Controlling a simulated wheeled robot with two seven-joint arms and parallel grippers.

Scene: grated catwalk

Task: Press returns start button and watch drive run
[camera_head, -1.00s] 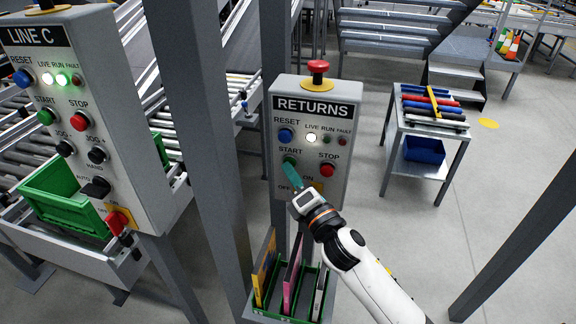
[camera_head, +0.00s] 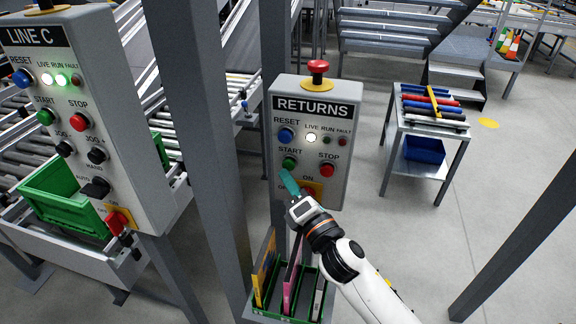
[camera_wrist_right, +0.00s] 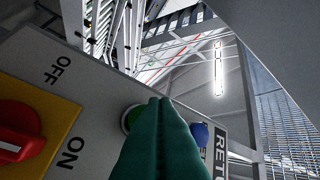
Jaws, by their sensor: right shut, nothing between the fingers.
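The grey RETURNS panel (camera_head: 261,180) stands on a post in the middle of the head view. Its green START button (camera_head: 289,163) is uncovered there, left of the red STOP button (camera_head: 327,170). The white LIVE lamp (camera_head: 311,138) is lit; the green RUN lamp (camera_head: 327,140) looks dark. My right gripper (camera_head: 286,175) has teal fingers, shut and empty, with the tips just below START. In the right wrist view the shut fingers (camera_wrist_right: 160,101) partly cover the START button (camera_wrist_right: 129,118); whether they touch it I cannot tell. My left gripper is not in view.
The LINE C panel (camera_head: 128,150) stands at the left, with its green lamp lit. A grey post (camera_head: 207,150) is between the panels. A slotted green bin (camera_head: 275,318) sits below RETURNS.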

